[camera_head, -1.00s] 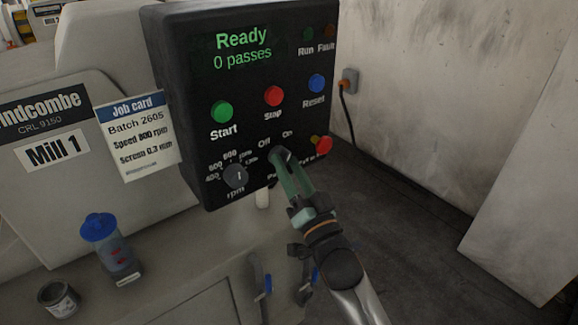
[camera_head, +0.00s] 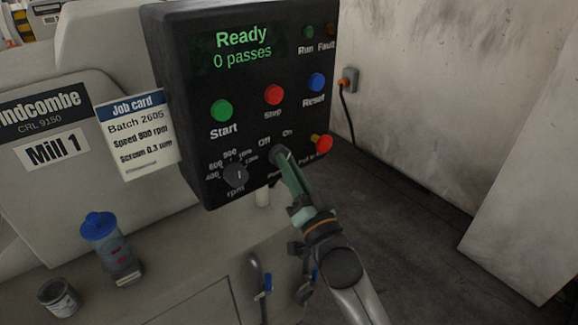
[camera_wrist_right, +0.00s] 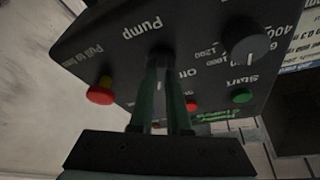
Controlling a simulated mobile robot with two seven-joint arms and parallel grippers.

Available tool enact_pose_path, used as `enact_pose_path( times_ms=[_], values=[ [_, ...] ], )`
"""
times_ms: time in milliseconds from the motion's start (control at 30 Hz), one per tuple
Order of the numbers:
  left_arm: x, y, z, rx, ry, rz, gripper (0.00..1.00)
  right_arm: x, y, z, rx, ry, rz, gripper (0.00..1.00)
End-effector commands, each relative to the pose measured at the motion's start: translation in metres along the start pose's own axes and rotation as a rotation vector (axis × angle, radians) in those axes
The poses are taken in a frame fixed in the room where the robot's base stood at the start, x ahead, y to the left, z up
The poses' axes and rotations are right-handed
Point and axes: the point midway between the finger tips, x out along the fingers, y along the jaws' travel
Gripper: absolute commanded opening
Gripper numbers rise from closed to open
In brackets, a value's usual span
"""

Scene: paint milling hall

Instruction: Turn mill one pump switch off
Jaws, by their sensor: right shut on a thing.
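The mill one control box (camera_head: 180,105) is black, and its display reads "Ready, 0 passes". The pump switch (camera_head: 279,151) is a dark knob low on its face, below the "Off" and "On" labels. My right gripper (camera_head: 281,156) is shut on it, coming from the lower right. In the right wrist view the fingertips (camera_wrist_right: 161,60) are on the switch beside the "Pump" and "Off" lettering. The fingers cover most of the knob, so I cannot tell which way it points. My left gripper is out of view.
The rpm knob (camera_head: 235,175) is left of the gripper, and the red pull knob (camera_head: 322,143) is close on its right. The start (camera_head: 222,111), stop (camera_head: 273,95) and reset (camera_head: 316,82) buttons are above. A blue-capped container (camera_head: 109,250) and a tin (camera_head: 58,298) stand lower left.

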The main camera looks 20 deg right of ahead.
Motion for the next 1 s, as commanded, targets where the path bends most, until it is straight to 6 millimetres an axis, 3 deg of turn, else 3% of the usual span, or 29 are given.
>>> enact_pose_path(
  times_ms=[467, 1000],
  values=[
    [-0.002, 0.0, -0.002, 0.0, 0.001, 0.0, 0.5, 0.0, 0.001, 0.0, -0.126, -0.001, -0.053, 0.0],
    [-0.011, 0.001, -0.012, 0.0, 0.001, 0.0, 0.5, 0.001, 0.004, -0.002, -0.58, -0.002, -0.24, 0.0]
  ],
)
